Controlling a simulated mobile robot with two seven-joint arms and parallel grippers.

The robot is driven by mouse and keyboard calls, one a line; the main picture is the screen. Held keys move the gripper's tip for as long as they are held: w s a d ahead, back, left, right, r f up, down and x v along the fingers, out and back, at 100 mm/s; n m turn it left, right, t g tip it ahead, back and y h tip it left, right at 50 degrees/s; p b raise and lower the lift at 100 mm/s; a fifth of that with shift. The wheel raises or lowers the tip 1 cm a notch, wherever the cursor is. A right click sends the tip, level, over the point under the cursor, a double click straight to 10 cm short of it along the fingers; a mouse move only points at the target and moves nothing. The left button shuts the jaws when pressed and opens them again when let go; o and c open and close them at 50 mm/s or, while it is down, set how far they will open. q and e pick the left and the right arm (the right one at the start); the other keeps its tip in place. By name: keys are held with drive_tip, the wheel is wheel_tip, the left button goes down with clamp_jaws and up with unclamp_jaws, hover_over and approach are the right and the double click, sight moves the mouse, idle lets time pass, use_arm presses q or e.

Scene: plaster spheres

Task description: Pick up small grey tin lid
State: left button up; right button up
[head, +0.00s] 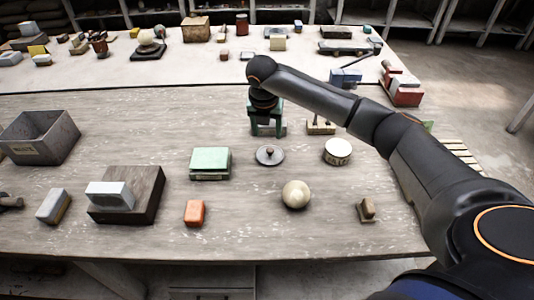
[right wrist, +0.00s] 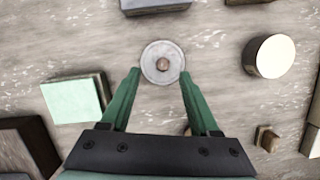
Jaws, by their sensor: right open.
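The small grey tin lid (head: 269,155) is a round disc with a brown knob, lying flat on the worn wooden table. In the right wrist view the lid (right wrist: 152,74) is just beyond and between the fingertips, with its knob near the middle. My right gripper (head: 268,133) has green fingers pointing down and appears above the table, higher in the head picture than the lid. In the right wrist view the gripper (right wrist: 161,74) is open, with nothing held. My left gripper is not in view.
A pale green box (head: 210,161) lies left of the lid and a round cream-topped tin (head: 338,151) right of it. A cream sphere (head: 296,195) and an orange block (head: 195,213) sit nearer. A small wooden block (head: 367,210) is at the right. Bare table surrounds the lid.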

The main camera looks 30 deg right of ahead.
sight(270, 150)
drive_tip(key=shift+x, duration=0.9)
drive_tip(key=shift+s+x, duration=0.2)
drive_tip(key=shift+x, duration=0.7)
drive_tip(key=shift+s+x, duration=0.25)
drive_tip(key=shift+x, duration=0.65)
drive_tip(key=shift+s+x, duration=0.2)
drive_tip(key=shift+x, duration=0.7)
drive_tip(key=shift+a+f, duration=0.1)
drive_tip(key=shift+f, duration=0.05)
drive_tip(key=shift+c, duration=0.3)
clamp_jaws()
